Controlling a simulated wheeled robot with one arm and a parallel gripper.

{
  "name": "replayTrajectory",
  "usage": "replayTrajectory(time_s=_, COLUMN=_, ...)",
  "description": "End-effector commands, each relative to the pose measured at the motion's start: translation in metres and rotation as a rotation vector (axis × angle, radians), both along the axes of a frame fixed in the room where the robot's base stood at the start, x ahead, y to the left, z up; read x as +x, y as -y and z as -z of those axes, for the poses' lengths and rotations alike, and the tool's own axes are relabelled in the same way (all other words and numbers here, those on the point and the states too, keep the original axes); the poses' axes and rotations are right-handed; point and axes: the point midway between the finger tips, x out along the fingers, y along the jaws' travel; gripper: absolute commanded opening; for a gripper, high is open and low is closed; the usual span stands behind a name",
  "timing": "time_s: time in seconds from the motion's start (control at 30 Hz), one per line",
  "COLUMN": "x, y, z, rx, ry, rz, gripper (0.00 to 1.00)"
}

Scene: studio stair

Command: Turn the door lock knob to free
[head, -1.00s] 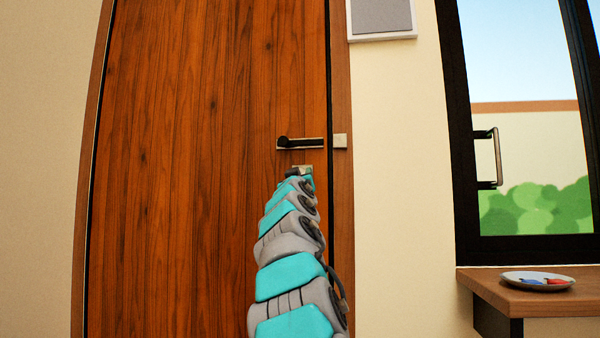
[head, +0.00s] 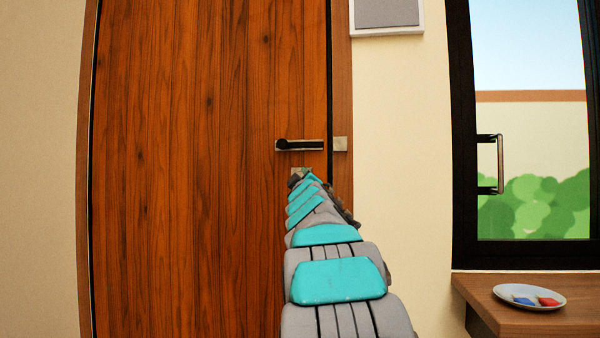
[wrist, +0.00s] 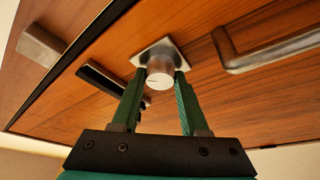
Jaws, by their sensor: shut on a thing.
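The door lock knob (wrist: 160,74) is a silver round knob on a square metal plate (wrist: 155,52) on the wooden door (head: 210,130). In the wrist view my gripper (wrist: 160,82) has its two green fingers on either side of the knob, shut on it. A dark line shows on the knob's face. In the head view my gripper (head: 300,178) is at the door just below the lever handle (head: 300,145), and my arm hides the knob. Part of the metal plate shows there above the gripper.
The dark lever handle on its plate is close above the gripper. A window (head: 525,130) and a wooden shelf (head: 540,318) with a plate (head: 530,302) stand at right.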

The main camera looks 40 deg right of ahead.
Motion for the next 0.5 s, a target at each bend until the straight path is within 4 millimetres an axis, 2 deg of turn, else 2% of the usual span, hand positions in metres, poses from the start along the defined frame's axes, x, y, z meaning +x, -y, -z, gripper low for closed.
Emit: replayTrajectory(time_s=0.5, x=0.0018, y=-0.003, z=-0.0019, rx=-0.112, ry=-0.128, rz=-0.007, gripper=0.0)
